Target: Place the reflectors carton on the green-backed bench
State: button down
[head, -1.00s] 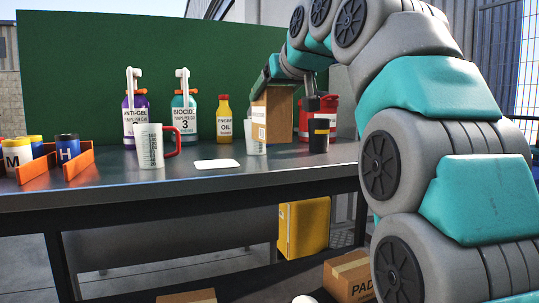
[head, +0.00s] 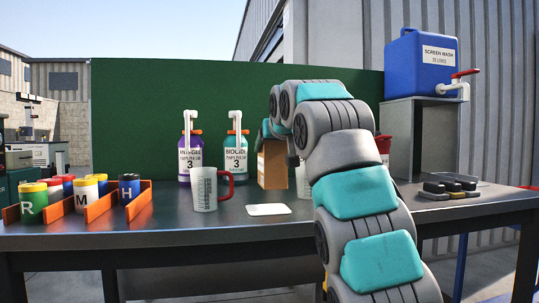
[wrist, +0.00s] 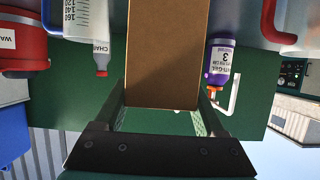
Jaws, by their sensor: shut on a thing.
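A brown carton (head: 272,165) is at my gripper (head: 266,132) over the right part of the green-backed bench (head: 200,224). In the wrist view the carton (wrist: 166,50) fills the space between the two fingers of my gripper (wrist: 160,108), which is shut on it. The carton looks upright, with its base close to the bench top. I cannot tell whether it touches the top. No name on it is readable.
A purple bottle (head: 190,160), a teal biocide bottle (head: 234,155) and a measuring jug (head: 204,189) stand left of the carton. A white card (head: 268,209) lies in front. A blue screen wash drum (head: 420,62) stands on a grey stand at right. Orange-divided pots are far left.

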aim_at(269, 164)
jog(key=shift+w+a, duration=0.25)
jog(key=shift+a, duration=0.1)
notch_tip(269, 164, down, 3)
jog(key=b, duration=0.2)
jog(key=shift+w+b, duration=0.1)
jog(key=shift+b, duration=0.2)
jog(key=shift+f, duration=0.25)
jog(key=shift+f+b, duration=0.4)
jog(key=shift+b, duration=0.2)
jog(key=shift+f, duration=0.15)
grip_release()
